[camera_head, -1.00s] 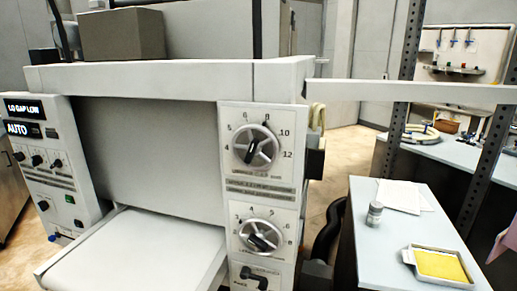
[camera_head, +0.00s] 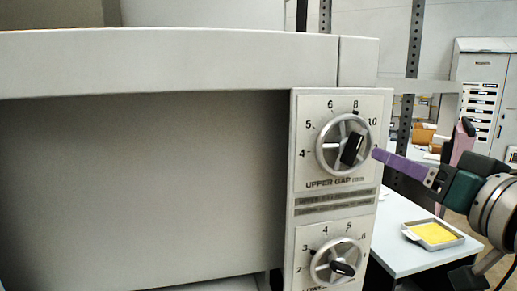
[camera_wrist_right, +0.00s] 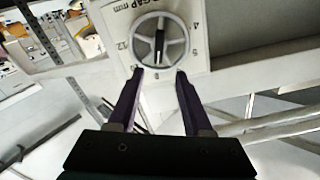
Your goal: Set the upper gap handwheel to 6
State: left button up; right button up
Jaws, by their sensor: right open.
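The upper gap handwheel (camera_head: 326,161) is a silver spoked wheel with a black grip (camera_head: 352,149) on a white dial plate in the head view. Its scale shows 4, 5, 6, 8 and 10, and a small black rim mark sits close to 8. My right gripper (camera_head: 378,154) comes in from the right, its purple fingers near the wheel's right rim. In the right wrist view the open fingers (camera_wrist_right: 159,72) point at the near edge of the wheel (camera_wrist_right: 142,54), with nothing between them. Contact with the rim cannot be told. My left gripper is out of view.
A lower handwheel (camera_head: 318,266) sits just below on the same panel (camera_head: 298,205). A side table (camera_head: 400,255) with a yellow-filled tray (camera_head: 434,234) stands to the right. A metal post (camera_head: 411,60) rises behind. The wide machine front (camera_head: 150,190) fills the left.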

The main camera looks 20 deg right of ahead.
aim_at(359, 143)
jog(key=w, duration=0.2)
jog(key=w+p, duration=0.1)
jog(key=w, duration=0.2)
jog(key=w+d+p, duration=0.1)
jog(key=w, duration=0.1)
jog(key=shift+w+r, duration=0.1)
jog(key=shift+w, duration=0.95)
grip_shut()
